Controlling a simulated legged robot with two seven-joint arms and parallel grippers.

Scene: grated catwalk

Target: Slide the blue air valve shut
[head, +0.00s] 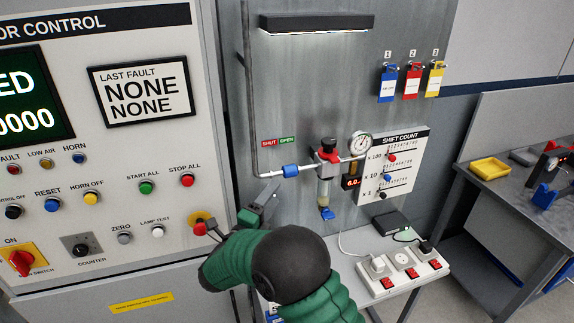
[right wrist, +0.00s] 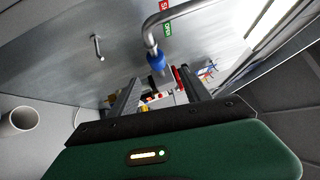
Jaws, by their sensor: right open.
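The blue air valve (head: 290,170) is a short blue sleeve on a thin grey pipe against the grey wall panel. It sits below the green OPEN half of a red and green SHUT/OPEN label (head: 278,141), to the right of the red SHUT half. My right gripper (head: 265,200) is open and empty, below and a little left of the valve. In the right wrist view the blue valve (right wrist: 157,62) shows just beyond and between the two open fingers (right wrist: 158,85), apparently not touched. My left gripper is not in view.
A pressure gauge (head: 361,144) and red-topped regulator (head: 327,150) stand right of the valve. The control cabinet (head: 140,170) with buttons is close on the left. A socket strip (head: 403,262) lies below right. A workbench (head: 515,180) stands far right.

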